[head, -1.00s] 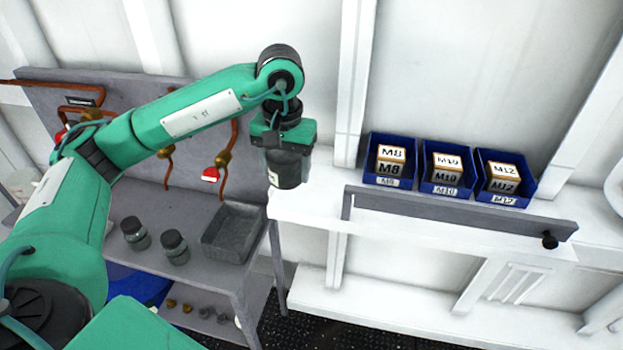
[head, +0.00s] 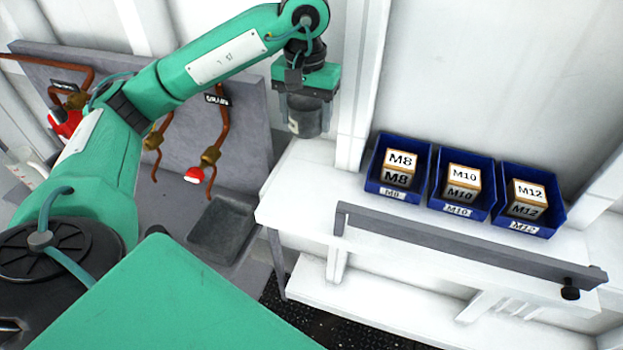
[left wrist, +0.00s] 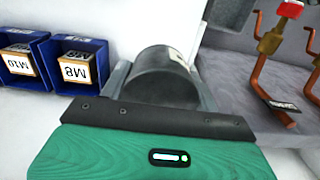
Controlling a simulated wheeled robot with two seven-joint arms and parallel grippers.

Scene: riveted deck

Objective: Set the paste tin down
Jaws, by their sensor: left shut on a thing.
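The paste tin is a dark grey cylinder (head: 304,116) with a pale label patch, held below my left gripper (head: 303,100) in the head view. The left gripper is shut on it. The tin is upright and appears to be above the left end of the white shelf (head: 290,200); the gap beneath it is hard to judge. In the left wrist view the tin (left wrist: 163,76) lies between the fingers (left wrist: 160,85), and its lower end is turned away from the camera. My right gripper is not in view.
Blue bins marked M8 (head: 372,186), M10 (head: 434,206) and M12 (head: 500,224) stand on the shelf to the right. A grey rail (head: 450,240) runs along its front. A grey tray (head: 222,232) sits on the bench at left, below copper pipes (head: 215,135) with valves.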

